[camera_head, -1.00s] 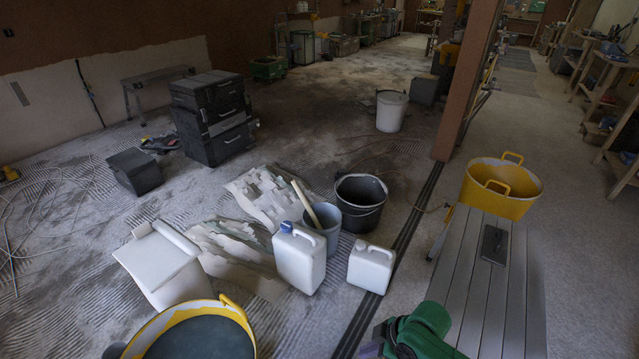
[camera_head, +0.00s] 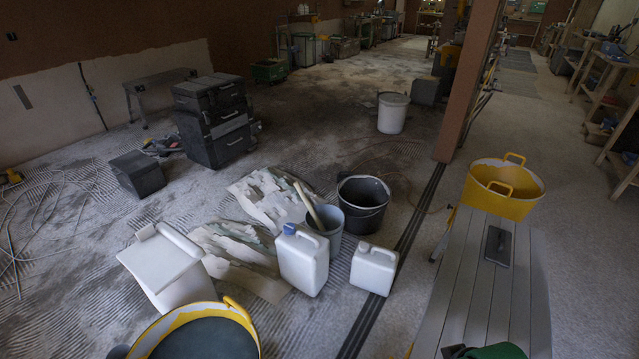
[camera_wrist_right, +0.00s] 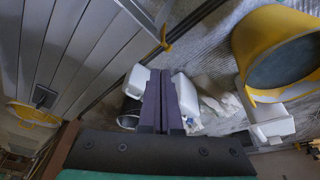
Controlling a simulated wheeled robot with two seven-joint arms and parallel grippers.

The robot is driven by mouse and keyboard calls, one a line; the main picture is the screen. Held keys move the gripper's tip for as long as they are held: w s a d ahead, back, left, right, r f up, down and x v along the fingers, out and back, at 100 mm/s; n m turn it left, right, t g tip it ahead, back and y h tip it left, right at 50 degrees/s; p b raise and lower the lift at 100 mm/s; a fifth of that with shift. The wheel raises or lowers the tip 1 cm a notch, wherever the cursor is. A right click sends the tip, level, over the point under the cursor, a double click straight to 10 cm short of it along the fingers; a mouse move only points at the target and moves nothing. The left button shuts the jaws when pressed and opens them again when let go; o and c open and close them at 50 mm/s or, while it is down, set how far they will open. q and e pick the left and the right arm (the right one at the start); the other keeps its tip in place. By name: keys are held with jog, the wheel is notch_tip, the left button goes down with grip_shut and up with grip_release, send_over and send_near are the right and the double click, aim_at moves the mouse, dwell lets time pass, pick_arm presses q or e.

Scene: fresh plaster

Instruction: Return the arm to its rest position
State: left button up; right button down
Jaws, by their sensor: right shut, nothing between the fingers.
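My right gripper (camera_wrist_right: 165,85) shows in the wrist view with its two dark purple fingers shut together and nothing between them. Its dark palm plate (camera_wrist_right: 150,152) and a strip of green body lie behind the fingers. In the head view only a green part of my right arm (camera_head: 490,351) shows at the bottom edge, over the near end of the grey slatted bench (camera_head: 478,265). My left arm and gripper are not in view.
A trowel (camera_head: 498,245) lies on the bench, with a yellow tub (camera_head: 504,188) behind it. White canisters (camera_head: 302,262) (camera_head: 373,270) and a black bucket (camera_head: 362,203) stand left of the bench. A larger yellow-rimmed tub (camera_head: 232,308) is at bottom left. Floor between canisters and bench is clear.

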notch_tip(320, 180, down, 20)
jog(key=s+g+p, duration=0.1)
jog(key=s+p, duration=0.2)
jog(key=s+d+f+p, duration=0.1)
jog(key=s+f, duration=0.4)
jog(key=s, duration=0.3)
jog(key=s+d+f+g+p, duration=0.1)
jog(key=s+f, duration=0.5)
jog(key=s, duration=0.2)
jog(key=shift+d+f+n+g+p, duration=0.2)
jog(key=shift+d+n+g+p, duration=0.05)
jog(key=shift+n+g+p, duration=0.05)
